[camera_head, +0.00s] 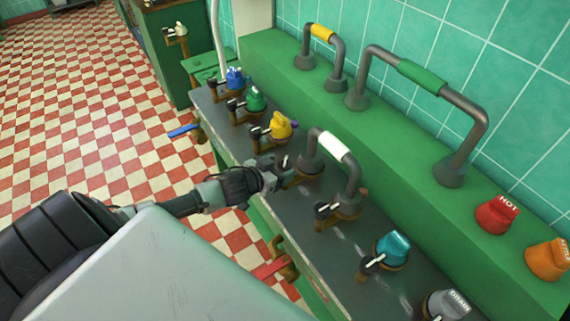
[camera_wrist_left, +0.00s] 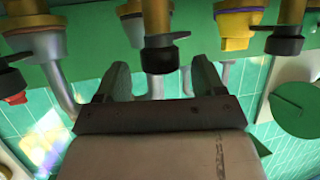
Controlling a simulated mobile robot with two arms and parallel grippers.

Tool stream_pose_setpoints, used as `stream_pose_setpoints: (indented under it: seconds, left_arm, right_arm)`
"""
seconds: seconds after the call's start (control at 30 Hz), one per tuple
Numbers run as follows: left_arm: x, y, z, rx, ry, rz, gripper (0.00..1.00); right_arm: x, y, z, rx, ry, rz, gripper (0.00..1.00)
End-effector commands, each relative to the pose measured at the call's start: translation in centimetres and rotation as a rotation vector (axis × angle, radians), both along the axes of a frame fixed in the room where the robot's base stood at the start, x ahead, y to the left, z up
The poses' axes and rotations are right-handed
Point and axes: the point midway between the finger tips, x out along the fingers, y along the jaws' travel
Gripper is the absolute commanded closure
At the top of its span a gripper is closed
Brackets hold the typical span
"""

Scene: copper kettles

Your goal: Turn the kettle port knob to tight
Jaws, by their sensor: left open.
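My left gripper (camera_head: 283,168) is over the dark counter, at a small fitting it partly hides, just left of the white-banded handle. In the left wrist view its two fingers (camera_wrist_left: 162,82) are apart, with a black-collared brass fitting (camera_wrist_left: 162,50) just beyond the gap. I cannot tell whether they touch it. A yellow knob (camera_head: 280,126) stands beyond the gripper, and a black-tipped brass fitting (camera_head: 338,208) stands on the near side. No label clearly says which is the kettle port knob. An orange knob (camera_head: 546,259) on the green ledge has hard-to-read lettering. My right gripper is out of view.
Blue (camera_head: 235,78), green (camera_head: 256,100) and teal (camera_head: 392,248) knobs line the counter. A grey knob (camera_head: 446,304) sits at the near end. A white-banded handle (camera_head: 331,147) rises close beside the gripper. Checkered floor (camera_head: 110,110) lies left.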

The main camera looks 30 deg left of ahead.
Motion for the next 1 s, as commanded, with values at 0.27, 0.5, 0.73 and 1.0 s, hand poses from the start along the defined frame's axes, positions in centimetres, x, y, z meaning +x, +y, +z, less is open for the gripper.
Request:
stream_pose_setpoints:
  seconds: [0.27,0.5,0.73,1.0]
  left_arm:
    - [2.4,-0.4,-0.9,0.000,-0.001,0.000,0.31]
    - [2.6,-0.4,-1.1,0.001,0.000,0.000,0.31]
    - [2.6,-0.4,-1.1,0.001,0.000,0.000,0.49]
    - [2.6,-0.4,-1.1,0.001,0.000,0.000,0.80]
  right_arm:
    - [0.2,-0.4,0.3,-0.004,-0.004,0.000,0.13]
    - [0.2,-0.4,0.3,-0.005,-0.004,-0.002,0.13]
    - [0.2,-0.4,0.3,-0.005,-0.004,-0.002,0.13]
    - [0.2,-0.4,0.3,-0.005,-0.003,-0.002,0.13]
